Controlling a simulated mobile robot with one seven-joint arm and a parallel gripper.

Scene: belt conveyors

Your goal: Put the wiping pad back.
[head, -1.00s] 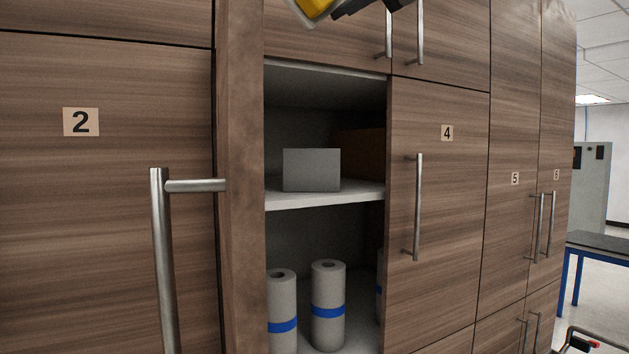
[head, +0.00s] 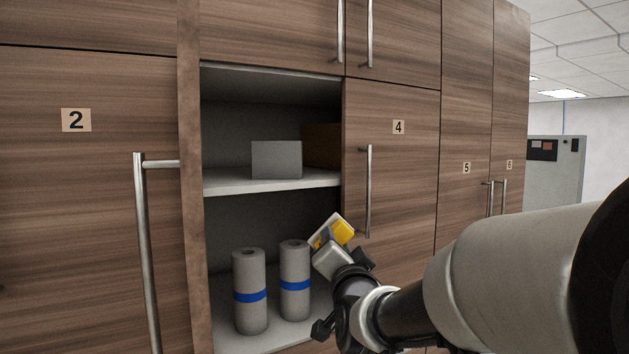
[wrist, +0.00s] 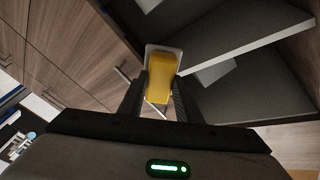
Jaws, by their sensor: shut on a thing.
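The wiping pad, yellow with a pale base, shows in the head view (head: 344,231) and in the wrist view (wrist: 160,78). My gripper (wrist: 157,98) is shut on it, one finger on each side of the yellow part. In the head view my gripper (head: 326,246) holds the pad tilted, in front of the open cabinet's right edge, below its middle shelf (head: 225,183). Whether the pad is inside the opening cannot be told. A grey box (head: 276,160) and a brown box (head: 322,147) sit on that shelf.
Two grey rolls with blue bands (head: 249,292) (head: 294,281) stand in the lower compartment, close left of my gripper. Door 4 (head: 398,180) with its bar handle (head: 368,192) is shut on the right. The shelf's left part is bare.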

